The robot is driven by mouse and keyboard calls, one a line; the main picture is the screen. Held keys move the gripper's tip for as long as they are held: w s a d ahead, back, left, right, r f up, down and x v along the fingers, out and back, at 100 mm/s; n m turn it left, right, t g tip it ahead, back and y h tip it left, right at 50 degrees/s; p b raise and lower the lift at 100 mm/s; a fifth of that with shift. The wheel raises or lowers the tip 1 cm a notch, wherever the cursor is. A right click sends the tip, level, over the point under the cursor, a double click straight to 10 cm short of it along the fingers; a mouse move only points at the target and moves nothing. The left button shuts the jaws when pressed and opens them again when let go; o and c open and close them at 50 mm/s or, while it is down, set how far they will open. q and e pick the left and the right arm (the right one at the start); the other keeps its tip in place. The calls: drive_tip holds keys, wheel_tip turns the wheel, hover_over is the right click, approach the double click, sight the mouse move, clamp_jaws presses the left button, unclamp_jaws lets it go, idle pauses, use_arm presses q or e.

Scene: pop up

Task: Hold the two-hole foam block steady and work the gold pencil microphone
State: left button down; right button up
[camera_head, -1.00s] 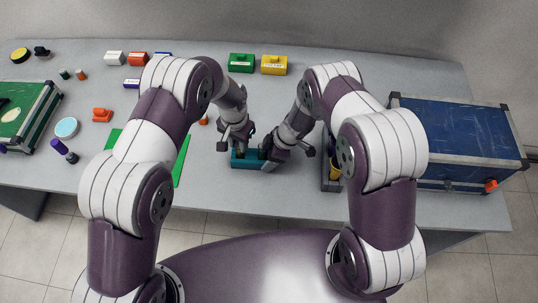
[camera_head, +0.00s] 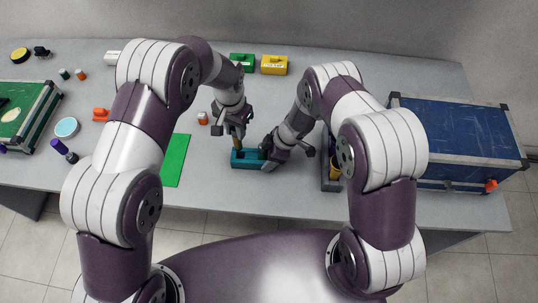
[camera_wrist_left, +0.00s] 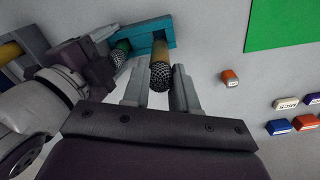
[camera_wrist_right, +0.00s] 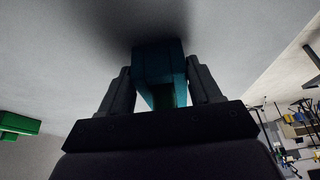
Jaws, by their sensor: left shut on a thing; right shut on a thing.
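The teal foam block (camera_head: 246,160) lies on the table in front of me. My right gripper (camera_head: 268,150) is shut on its right end, and the block shows between the fingers in the right wrist view (camera_wrist_right: 158,65). My left gripper (camera_head: 236,125) is above the block's left end, shut on the gold pencil microphone (camera_head: 238,143). In the left wrist view the microphone's mesh head (camera_wrist_left: 163,76) sits between the fingers and its gold body runs down to the block. I cannot tell how deep its lower end sits. A green microphone with a mesh head (camera_wrist_left: 119,58) stands at the other hole.
A green mat (camera_head: 175,160) lies left of the block, with a small orange-capped item (camera_head: 203,118) nearby. A grey holder with a yellow cylinder (camera_head: 335,168) stands to the right, before a blue case (camera_head: 455,135). Green (camera_head: 242,62) and yellow (camera_head: 274,65) boxes stand behind.

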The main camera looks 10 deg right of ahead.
use_arm(q)
drive_tip(key=w+a+r, duration=0.1)
drive_tip(key=a+r, duration=0.4)
drive_tip(key=shift+w+a+r, duration=0.25)
drive_tip(key=shift+a+r, duration=0.05)
drive_tip(key=shift+r, duration=0.1)
use_arm(e)
drive_tip(key=o, duration=1.5)
